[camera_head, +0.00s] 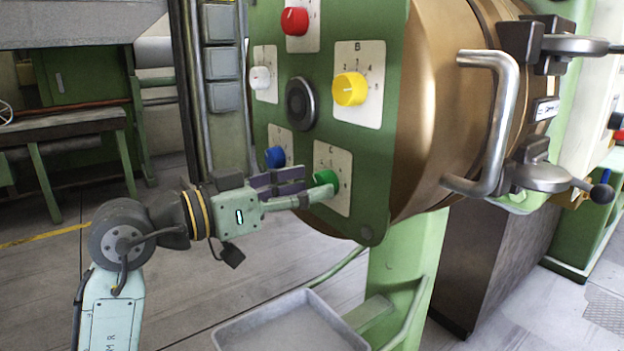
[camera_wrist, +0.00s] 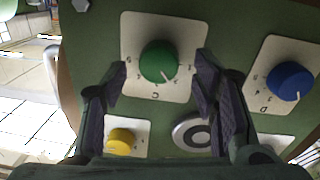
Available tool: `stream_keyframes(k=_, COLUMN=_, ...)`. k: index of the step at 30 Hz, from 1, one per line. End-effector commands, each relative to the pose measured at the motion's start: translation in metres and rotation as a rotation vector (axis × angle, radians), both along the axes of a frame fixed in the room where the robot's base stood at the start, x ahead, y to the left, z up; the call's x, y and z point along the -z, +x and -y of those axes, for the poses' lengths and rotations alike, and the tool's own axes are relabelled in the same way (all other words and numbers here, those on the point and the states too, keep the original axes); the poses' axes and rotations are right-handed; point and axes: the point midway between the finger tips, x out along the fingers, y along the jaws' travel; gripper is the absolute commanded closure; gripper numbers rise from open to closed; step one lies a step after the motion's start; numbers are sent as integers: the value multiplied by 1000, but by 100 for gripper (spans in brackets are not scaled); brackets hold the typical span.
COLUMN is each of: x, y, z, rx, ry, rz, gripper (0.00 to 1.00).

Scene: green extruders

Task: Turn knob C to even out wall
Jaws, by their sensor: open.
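Knob C is a green round knob (camera_head: 325,178) on a cream dial plate marked C (camera_head: 342,196), low on the green panel (camera_head: 300,125). In the wrist view the green knob (camera_wrist: 159,62) sits above a letter C, with a white pointer mark toward its lower right. My gripper (camera_head: 318,182) is at the lower part of the panel, close to this knob. In the wrist view my gripper (camera_wrist: 159,85) has its two dark fingers apart, at the lower left and lower right of the knob. I cannot tell whether a finger touches it.
A blue knob (camera_head: 275,157), yellow knob B (camera_head: 349,89), a white knob (camera_head: 260,76) and a red knob (camera_head: 294,21) share the panel. A dark round button (camera_head: 300,104) sits between them. A metal handle (camera_head: 505,120) projects at right. A grey tray (camera_head: 290,326) lies below.

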Motion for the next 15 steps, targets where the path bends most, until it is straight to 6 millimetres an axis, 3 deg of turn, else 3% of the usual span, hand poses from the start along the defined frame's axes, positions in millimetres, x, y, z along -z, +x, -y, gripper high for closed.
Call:
stream_keyframes(k=6, x=0, y=9, z=14, rx=0, ry=1, rz=1, gripper=46)
stream_keyframes(k=15, x=0, y=9, z=15, rx=0, ry=1, rz=1, gripper=48)
